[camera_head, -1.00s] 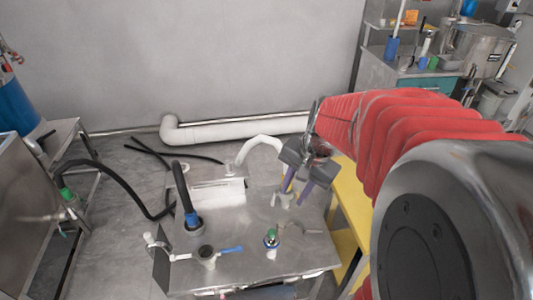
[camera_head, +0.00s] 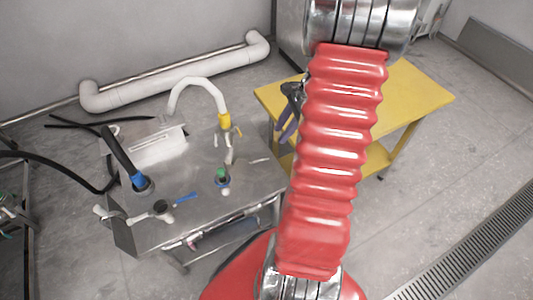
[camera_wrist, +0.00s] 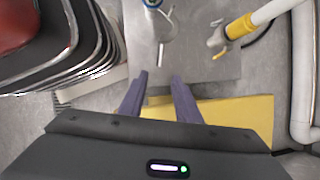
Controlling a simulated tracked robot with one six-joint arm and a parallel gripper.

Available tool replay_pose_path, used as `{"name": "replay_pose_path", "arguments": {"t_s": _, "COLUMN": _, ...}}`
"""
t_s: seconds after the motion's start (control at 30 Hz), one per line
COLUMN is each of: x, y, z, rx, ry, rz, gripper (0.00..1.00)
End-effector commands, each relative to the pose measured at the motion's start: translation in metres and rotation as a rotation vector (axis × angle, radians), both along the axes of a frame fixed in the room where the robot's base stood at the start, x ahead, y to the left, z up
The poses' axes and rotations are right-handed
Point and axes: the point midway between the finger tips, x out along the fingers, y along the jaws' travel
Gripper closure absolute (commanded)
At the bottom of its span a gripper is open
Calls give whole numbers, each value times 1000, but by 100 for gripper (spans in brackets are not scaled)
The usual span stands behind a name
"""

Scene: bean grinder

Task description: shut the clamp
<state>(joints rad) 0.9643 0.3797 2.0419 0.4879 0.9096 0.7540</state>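A white hose (camera_head: 202,84) ends in a yellow collar (camera_head: 225,121) above the metal table. Small metal clamp parts (camera_head: 238,132) stick out below the collar; they also show at the hose end in the wrist view (camera_wrist: 217,39). I cannot tell whether the clamp is open or shut. My gripper (camera_head: 284,138) is to the right of the hose end, beyond the metal table's right edge and by the yellow table, partly hidden by my red arm. In the wrist view its two purple fingers (camera_wrist: 158,78) are apart with nothing between them.
The metal table (camera_head: 200,175) also bears a blue-collared black hose (camera_head: 138,182), a blue-handled valve (camera_head: 185,199) and a green-topped fitting (camera_head: 222,176). A yellow table (camera_head: 415,95) stands at right. A white pipe (camera_head: 180,80) runs along the wall.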

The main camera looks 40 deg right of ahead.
Motion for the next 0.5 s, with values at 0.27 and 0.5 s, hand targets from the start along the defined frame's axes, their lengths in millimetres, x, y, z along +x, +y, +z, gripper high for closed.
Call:
{"name": "replay_pose_path", "arguments": {"t_s": 0.27, "x": 1, "y": 1, "z": -1, "rx": -2, "ry": 0, "rz": 3, "gripper": 70}}
{"name": "replay_pose_path", "arguments": {"t_s": 0.5, "x": 4, "y": 7, "z": -17, "rx": 0, "ry": 1, "rz": 5, "gripper": 70}}
